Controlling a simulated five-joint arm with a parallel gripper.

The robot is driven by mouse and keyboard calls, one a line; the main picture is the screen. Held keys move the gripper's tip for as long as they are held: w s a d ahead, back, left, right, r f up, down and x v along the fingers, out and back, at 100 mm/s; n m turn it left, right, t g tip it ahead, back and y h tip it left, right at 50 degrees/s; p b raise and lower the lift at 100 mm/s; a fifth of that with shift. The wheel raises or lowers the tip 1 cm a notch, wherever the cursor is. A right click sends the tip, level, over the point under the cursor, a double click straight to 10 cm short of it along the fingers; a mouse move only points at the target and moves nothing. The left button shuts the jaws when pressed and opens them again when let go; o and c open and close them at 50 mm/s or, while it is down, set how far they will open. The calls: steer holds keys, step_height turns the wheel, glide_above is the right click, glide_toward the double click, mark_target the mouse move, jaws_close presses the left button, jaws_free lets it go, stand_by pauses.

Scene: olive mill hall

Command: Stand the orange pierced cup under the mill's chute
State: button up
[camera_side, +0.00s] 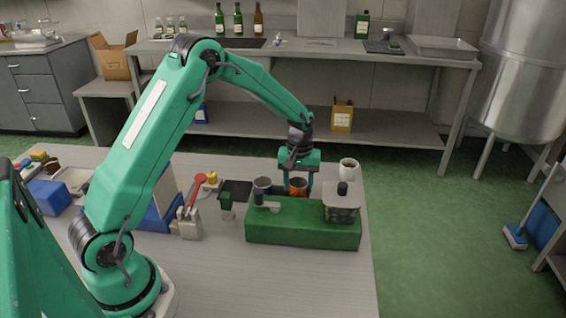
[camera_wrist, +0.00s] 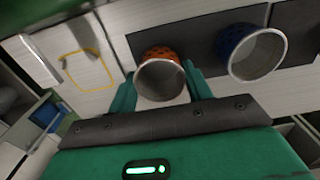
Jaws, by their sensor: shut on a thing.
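The orange pierced cup (camera_wrist: 160,52) has a grey metal rim and sits between my gripper's fingers (camera_wrist: 160,74) in the wrist view. My gripper is shut on it. In the side view, my gripper (camera_side: 297,187) points down behind the green mill (camera_side: 300,236), and a little of the orange cup (camera_side: 298,192) shows there. The mill's body hides its lower part, so I cannot tell whether it touches the table. A dark-lidded hopper (camera_side: 342,208) stands at the mill's right end. I cannot make out the chute clearly.
A blue pierced cup (camera_wrist: 233,36) stands close to the right of the orange one in the wrist view, by a dark mat (camera_wrist: 200,45). A yellow outline (camera_wrist: 84,55) marks the pale surface at left. A white cup (camera_side: 348,167) stands behind the mill. A red-handled tool (camera_side: 194,190) stands left.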

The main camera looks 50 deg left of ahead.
step_height(320, 180, up, 6)
steer(key=shift+r, duration=0.15)
stand_by(0.6)
steer(key=shift+w, duration=0.1)
steer(key=w+d, duration=0.6)
steer(key=w, duration=0.3)
steer(key=shift+d+m, duration=0.15)
steer(key=shift+m, duration=0.25)
stand_by(0.3)
steer(key=shift+f, duration=3.05)
steer(key=shift+s+d, duration=1.05)
steer(key=shift+s, duration=0.05)
steer(key=shift+s+d+f, duration=0.1)
steer(key=shift+f, duration=0.05)
